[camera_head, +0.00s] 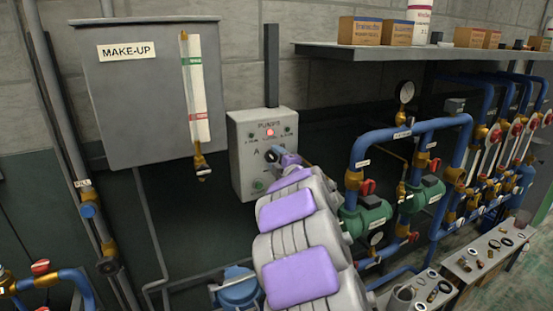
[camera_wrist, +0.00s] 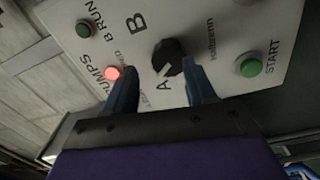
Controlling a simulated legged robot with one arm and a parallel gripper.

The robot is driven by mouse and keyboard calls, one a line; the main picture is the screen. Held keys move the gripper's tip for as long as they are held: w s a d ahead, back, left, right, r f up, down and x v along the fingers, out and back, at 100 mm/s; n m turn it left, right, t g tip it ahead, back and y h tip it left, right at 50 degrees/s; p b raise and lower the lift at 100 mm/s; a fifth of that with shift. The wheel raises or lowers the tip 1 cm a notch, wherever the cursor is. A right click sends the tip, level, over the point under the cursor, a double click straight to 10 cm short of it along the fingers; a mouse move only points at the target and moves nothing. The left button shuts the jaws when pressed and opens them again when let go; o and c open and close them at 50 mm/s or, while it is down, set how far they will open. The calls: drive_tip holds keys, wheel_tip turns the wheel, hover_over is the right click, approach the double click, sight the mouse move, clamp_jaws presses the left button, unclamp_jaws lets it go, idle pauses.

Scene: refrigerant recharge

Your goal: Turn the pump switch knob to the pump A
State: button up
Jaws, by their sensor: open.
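The grey pump control box (camera_head: 247,170) hangs on the wall in the head view. In the wrist view its black switch knob (camera_wrist: 170,54) sits between the letters A and B. A pale mark on the knob's near side faces the A side. My gripper (camera_wrist: 160,68) is open, with one blue finger on each side of the knob's near end. The right finger appears very close to the knob, but I cannot tell whether it touches. In the head view my gripper (camera_head: 287,157) partly covers the knob area.
A MAKE-UP tank (camera_head: 140,110) hangs to the left. Blue pipes and green pumps (camera_head: 366,217) stand close on the right.

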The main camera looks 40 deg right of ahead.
drive_tip(key=shift+w+a+n, duration=0.3)
drive_tip(key=shift+a+n, duration=0.05)
drive_tip(key=shift+n, duration=0.65)
drive_tip(key=shift+d+r, duration=0.1)
drive_tip(key=shift+r, duration=0.3)
drive_tip(key=c, duration=1.2)
drive_tip(key=o, duration=1.2)
drive_tip(key=shift+s, duration=0.1)
drive_tip(key=shift+d+f, duration=0.1)
drive_tip(key=shift+f, duration=0.1)
